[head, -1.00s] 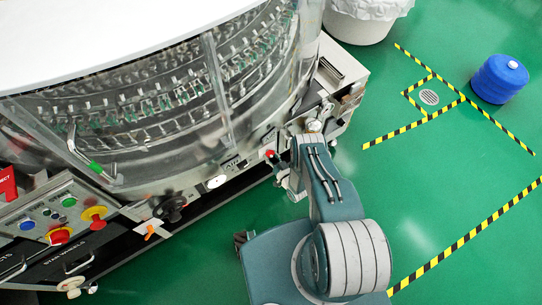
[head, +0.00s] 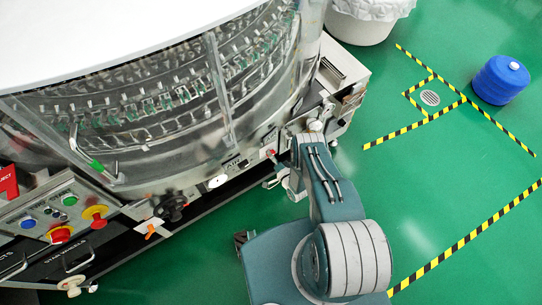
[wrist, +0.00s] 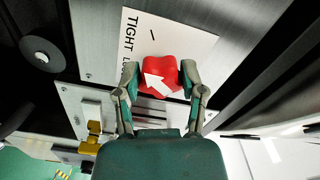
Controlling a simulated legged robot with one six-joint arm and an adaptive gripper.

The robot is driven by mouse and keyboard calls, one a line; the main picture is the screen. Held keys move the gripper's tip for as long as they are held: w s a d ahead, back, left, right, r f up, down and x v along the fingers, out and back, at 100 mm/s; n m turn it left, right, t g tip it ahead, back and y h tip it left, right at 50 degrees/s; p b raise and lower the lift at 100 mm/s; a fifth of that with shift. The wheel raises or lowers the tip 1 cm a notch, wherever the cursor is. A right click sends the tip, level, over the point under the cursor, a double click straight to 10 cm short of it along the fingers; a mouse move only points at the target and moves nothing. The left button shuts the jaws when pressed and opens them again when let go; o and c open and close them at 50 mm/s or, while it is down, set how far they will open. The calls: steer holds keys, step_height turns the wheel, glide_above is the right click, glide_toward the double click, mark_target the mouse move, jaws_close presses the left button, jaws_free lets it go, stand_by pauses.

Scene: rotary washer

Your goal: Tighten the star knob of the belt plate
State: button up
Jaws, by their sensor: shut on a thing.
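The red star knob (wrist: 160,66) with a white arrow on its face sits in front of a white label plate (wrist: 188,35) in the wrist view. The plate reads "TIGHT", with a second word partly hidden, and has a short dark tick mark above the knob. My gripper (wrist: 160,75) has one finger on each side of the knob and is shut on it. The arrow points up and to the left in this view. In the head view my gripper (head: 284,178) is at the machine's lower side, its fingertips hard to make out.
A dark round knob (wrist: 42,55) is at the left of the wrist view, and a yellow part (wrist: 94,132) is below. In the head view the washer's clear guard (head: 215,90) rises beside my arm. Green floor (head: 440,200) is open at the right.

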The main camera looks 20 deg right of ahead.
steer(key=m, duration=0.5)
steer(key=shift+d, duration=0.2)
steer(key=shift+f, duration=0.1)
stand_by(0.5)
steer(key=o, duration=1.1)
steer(key=shift+o, duration=0.2)
steer(key=v, duration=0.7)
steer(key=shift+s, duration=0.2)
